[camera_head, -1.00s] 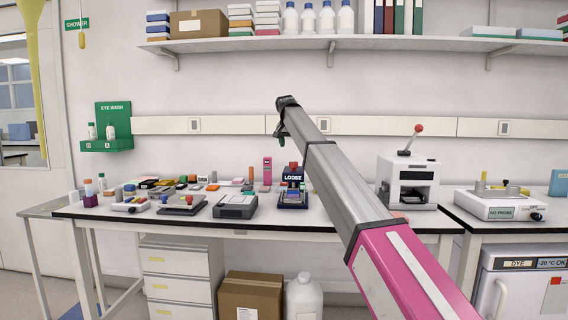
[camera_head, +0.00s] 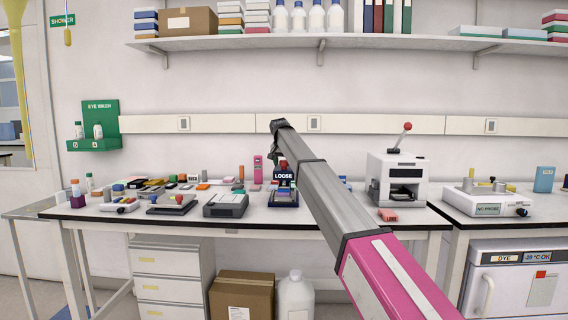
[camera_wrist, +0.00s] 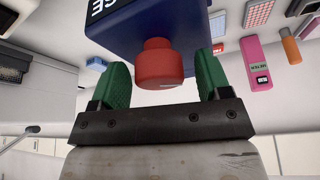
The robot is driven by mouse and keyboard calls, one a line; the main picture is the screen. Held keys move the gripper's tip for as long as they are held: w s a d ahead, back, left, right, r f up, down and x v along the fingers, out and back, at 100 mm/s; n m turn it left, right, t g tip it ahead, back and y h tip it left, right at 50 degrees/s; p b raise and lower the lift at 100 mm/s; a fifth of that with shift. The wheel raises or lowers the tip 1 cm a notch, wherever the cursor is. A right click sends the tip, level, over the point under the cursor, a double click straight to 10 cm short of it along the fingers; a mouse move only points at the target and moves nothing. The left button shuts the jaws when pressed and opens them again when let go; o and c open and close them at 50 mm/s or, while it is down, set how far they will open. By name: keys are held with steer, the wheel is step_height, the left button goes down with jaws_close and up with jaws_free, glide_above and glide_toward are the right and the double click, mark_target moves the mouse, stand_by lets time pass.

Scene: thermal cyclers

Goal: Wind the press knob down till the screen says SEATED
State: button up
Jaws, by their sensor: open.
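The press (camera_head: 284,198) is a dark blue device on the bench, with a screen (camera_head: 284,175) that reads LOOSE. Its red knob (camera_head: 283,163) sits on top, partly hidden by my arm. In the wrist view the red knob (camera_wrist: 160,62) lies between the two green fingers of my gripper (camera_wrist: 160,85), with a gap on each side. The blue press body (camera_wrist: 150,25) is beyond it, and only the end of the screen's text shows there. My gripper is open and holds nothing. In the head view my gripper is mostly hidden behind the end of my arm.
A pink meter (camera_head: 257,168) stands just left of the press. A grey device (camera_head: 226,205) and many small items crowd the left bench. A white machine with a red-tipped lever (camera_head: 397,180) stands to the right. A shelf (camera_head: 330,43) runs above.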

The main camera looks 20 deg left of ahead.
steer(key=c, duration=0.9)
steer(key=shift+c, duration=0.2)
steer(key=shift+m, duration=0.3)
steer(key=shift+m+h, duration=1)
steer(key=shift+m, duration=1.6)
steer(key=shift+g, duration=0.3)
steer(key=o, duration=0.9)
steer(key=shift+o, duration=0.2)
